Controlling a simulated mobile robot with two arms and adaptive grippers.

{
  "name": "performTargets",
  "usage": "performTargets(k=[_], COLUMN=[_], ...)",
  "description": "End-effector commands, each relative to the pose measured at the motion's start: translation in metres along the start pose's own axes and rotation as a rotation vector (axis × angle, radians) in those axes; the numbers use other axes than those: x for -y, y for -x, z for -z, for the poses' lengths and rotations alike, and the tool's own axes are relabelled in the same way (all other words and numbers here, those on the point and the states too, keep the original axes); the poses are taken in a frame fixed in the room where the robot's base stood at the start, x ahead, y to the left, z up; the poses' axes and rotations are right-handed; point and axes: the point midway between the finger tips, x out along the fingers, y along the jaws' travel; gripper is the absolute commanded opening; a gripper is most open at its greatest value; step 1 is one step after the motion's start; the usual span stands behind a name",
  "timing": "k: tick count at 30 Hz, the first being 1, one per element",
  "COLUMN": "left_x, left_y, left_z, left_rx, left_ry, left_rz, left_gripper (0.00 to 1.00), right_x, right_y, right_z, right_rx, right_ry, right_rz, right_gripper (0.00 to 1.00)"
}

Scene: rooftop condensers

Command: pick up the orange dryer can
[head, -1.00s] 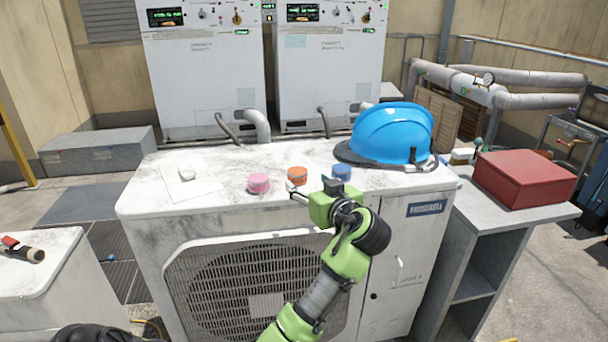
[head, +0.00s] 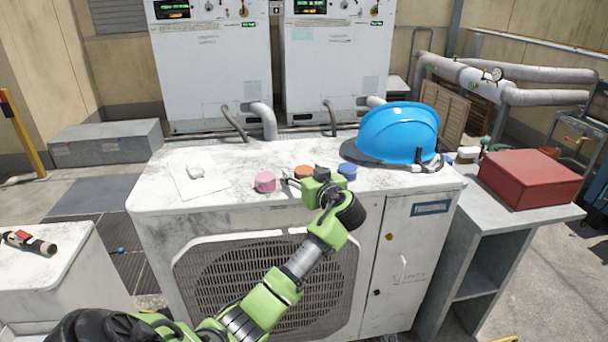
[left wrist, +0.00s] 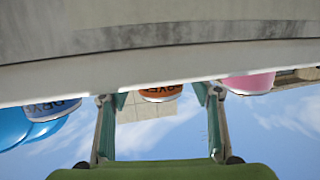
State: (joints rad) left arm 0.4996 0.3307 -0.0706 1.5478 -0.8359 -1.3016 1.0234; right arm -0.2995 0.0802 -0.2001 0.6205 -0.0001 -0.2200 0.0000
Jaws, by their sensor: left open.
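The orange dryer can (head: 303,172) stands on the white top of the condenser unit (head: 150,195), between a pink can (head: 265,182) and a blue can (head: 347,171). My left gripper (head: 290,182) is open and empty, at the front edge of the top and close to the orange can, hiding some of its lower front. In the left wrist view, which looks upside down, the orange can (left wrist: 161,92) shows between the open fingers (left wrist: 160,100). Whether the fingers touch it cannot be told. My right gripper is not in view.
A blue hard hat (head: 398,133) sits right of the cans. A paper sheet (head: 212,180) with a small white lump lies at left. A red box (head: 530,178) rests on the grey side stand. The top behind the cans is mostly clear.

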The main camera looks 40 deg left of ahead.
Motion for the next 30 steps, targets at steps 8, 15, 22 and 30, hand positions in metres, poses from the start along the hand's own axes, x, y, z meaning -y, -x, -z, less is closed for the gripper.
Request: performTargets(k=[8,15,22,30], left_x=[0.0,0.0,0.0,0.01], left_y=[0.0,0.001,0.003,0.039], left_z=[0.0,0.001,0.014,0.058], left_rx=[0.0,-0.001,-0.002,-0.004], left_ry=[0.0,0.001,0.005,0.01], left_rz=[0.0,0.0,0.0,-0.004], left_gripper=[0.14,0.14,0.14,0.14], right_x=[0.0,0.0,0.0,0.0], right_y=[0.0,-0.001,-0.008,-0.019], right_z=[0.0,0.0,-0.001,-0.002], right_rx=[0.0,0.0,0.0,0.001], right_ry=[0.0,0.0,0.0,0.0], right_rz=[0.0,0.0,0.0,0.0], right_gripper=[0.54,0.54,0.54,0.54])
